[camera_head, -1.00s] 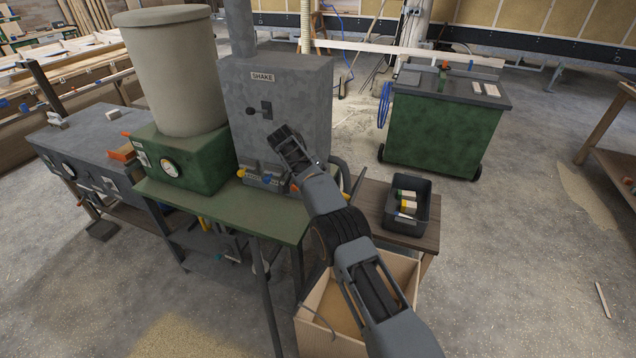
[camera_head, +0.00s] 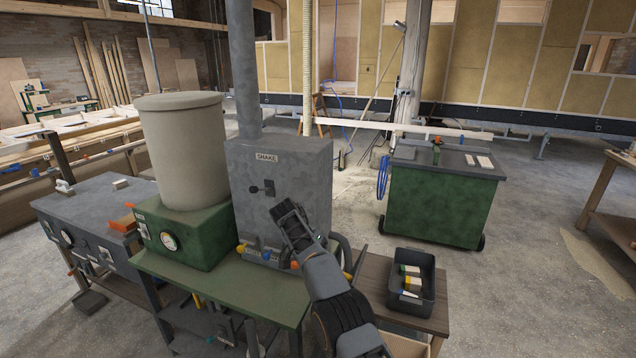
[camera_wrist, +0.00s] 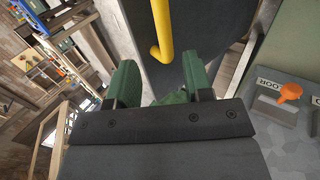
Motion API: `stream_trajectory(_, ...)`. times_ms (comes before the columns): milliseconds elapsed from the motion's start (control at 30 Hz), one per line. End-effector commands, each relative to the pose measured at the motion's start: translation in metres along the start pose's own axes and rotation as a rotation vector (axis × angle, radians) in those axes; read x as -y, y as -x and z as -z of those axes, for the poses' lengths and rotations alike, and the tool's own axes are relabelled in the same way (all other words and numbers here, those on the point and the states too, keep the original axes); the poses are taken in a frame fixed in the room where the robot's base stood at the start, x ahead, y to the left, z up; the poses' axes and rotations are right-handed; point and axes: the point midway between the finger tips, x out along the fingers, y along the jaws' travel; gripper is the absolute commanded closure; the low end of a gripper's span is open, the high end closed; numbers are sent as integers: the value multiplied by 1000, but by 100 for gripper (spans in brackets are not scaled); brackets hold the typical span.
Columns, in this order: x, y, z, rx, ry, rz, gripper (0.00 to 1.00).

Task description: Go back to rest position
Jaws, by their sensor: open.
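My gripper (camera_head: 282,210) is raised in front of the grey box labelled SHAKE (camera_head: 290,172) in the head view, with my arm reaching up from the bottom of the picture. In the wrist view my gripper (camera_wrist: 160,82) shows two green fingers spread apart. No held object can be made out between them. A yellow bent rod or pipe (camera_wrist: 160,35) shows beyond the fingers.
A green table (camera_head: 240,282) bears the grey box and a green unit (camera_head: 195,236) with a beige drum (camera_head: 185,145). A side table (camera_head: 440,310) holds a black bin (camera_head: 412,293). A green wheeled cabinet (camera_head: 430,205) stands behind.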

Motion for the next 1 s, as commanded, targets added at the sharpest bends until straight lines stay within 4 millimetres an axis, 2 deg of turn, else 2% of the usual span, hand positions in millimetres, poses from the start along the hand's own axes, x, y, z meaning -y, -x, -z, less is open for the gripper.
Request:
stream_trajectory(233,-69,34,6,-41,82,138,54)
stream_trajectory(467,-141,48,-16,-105,159,283,54)
stream_trajectory(700,-206,40,-65,-192,211,423,54)
stream_trajectory(900,-244,16,-120,-283,229,525,54)
stream_trajectory(1000,-256,-1,-150,-331,232,569,54)
